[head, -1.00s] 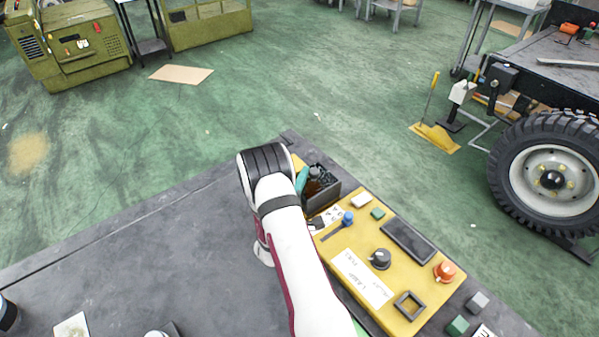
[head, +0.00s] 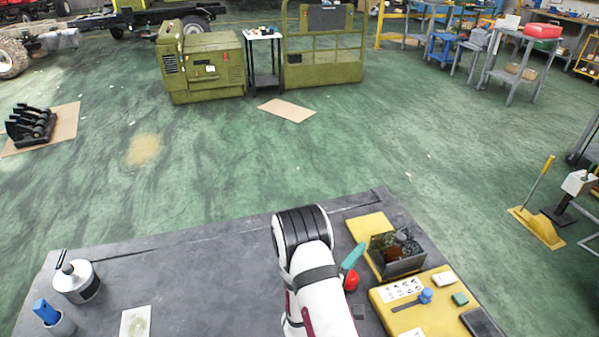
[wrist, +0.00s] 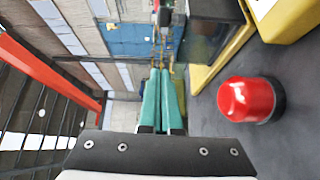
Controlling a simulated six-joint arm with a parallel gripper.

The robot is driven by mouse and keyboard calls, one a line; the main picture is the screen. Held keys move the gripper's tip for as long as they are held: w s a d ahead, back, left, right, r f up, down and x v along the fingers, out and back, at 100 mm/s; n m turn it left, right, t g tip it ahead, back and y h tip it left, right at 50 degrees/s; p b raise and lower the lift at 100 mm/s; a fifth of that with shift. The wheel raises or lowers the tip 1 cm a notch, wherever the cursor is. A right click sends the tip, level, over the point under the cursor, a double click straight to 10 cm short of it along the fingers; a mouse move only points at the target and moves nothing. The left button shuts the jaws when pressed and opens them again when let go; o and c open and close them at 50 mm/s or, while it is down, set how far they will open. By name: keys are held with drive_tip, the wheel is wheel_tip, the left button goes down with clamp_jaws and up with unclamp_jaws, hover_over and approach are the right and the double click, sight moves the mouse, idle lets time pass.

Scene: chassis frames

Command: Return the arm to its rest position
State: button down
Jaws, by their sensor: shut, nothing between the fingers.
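My arm (head: 312,270) rises from the bottom of the head view over the dark grey table. My gripper (wrist: 163,75) shows in the wrist view with its two teal fingers together and nothing between them. In the head view a teal finger (head: 353,257) shows just right of my arm, near the red button (head: 351,280). In the wrist view the red button (wrist: 246,99) stands to the right of the fingers, apart from them. The rest of the gripper is hidden behind the arm in the head view.
A dark open box (head: 398,262) stands right of the gripper, by the yellow panel (head: 385,293) with small parts. A silver canister (head: 78,281) and a grey cup with a blue item (head: 55,318) stand at the left. The table (head: 205,275) between is mostly clear.

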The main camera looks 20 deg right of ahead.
drive_tip(key=s+a+r+m+g+y, duration=0.1)
drive_tip(key=a+r+m+y, duration=0.3)
drive_tip(key=a+y, duration=0.4)
drive_tip(key=a+r+m+g+y, duration=0.1)
drive_tip(key=a+r+m+y, duration=0.45)
drive_tip(key=a, duration=0.35)
drive_tip(key=s+a+r+m+g+y, duration=0.1)
drive_tip(key=s+g, duration=0.3)
drive_tip(key=s, duration=1)
drive_tip(key=s+a+r+m+g+y, duration=0.1)
drive_tip(key=s+a+r+g+y, duration=0.1)
drive_tip(key=s, duration=1.2)
drive_tip(key=shift+s+a+r+m+g, duration=0.35)
drive_tip(key=shift+a+r+g, duration=0.25)
drive_tip(key=shift+a+g, duration=0.5)
drive_tip(key=shift+d, duration=0.15)
